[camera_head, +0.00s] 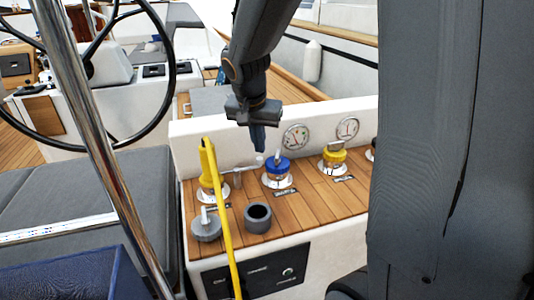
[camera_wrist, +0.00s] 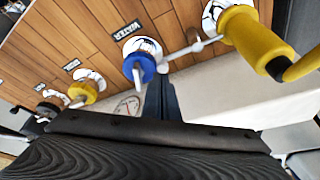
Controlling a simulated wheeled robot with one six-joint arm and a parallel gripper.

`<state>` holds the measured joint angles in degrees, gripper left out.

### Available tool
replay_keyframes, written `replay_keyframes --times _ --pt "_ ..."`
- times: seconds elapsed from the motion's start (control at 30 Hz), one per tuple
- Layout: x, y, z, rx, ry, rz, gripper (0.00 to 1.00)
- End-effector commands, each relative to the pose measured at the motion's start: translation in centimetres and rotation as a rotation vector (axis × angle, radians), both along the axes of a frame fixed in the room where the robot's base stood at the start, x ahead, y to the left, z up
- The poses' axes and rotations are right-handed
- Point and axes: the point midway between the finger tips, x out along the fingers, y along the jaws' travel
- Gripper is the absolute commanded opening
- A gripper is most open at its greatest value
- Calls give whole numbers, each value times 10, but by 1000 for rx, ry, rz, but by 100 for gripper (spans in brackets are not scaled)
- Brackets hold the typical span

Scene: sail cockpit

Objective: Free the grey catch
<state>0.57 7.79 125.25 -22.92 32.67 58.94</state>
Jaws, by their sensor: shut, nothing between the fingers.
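A light grey bar with a small knob, likely the grey catch (camera_head: 246,168), spans between the yellow-handled fitting (camera_head: 208,182) and the blue cap (camera_head: 277,165) on the teak panel. In the wrist view the bar (camera_wrist: 188,50) runs from beside the blue cap (camera_wrist: 140,66) towards the yellow handle (camera_wrist: 256,45). My gripper (camera_head: 258,148) is shut and empty, pointing down just behind and left of the blue cap. In the wrist view its dark fingers (camera_wrist: 161,88) show below the bar; I cannot tell whether they touch it.
A long yellow handle (camera_head: 222,220) leans across the panel's left side. A grey cap (camera_head: 206,225) and an open grey cup (camera_head: 258,217) stand in front. A yellow cap (camera_head: 334,155) is to the right. A white wall with gauges (camera_head: 295,137) rises behind.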

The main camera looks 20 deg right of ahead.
Motion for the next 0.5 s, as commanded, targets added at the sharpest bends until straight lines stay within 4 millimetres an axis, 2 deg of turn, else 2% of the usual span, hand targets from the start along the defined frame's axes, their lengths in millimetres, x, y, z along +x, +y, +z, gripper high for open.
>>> replay_keyframes --times 0.2,0.5 --pt "-13 -24 31 5 -1 -36 0" --pt "-18 -30 44 9 1 -45 0"
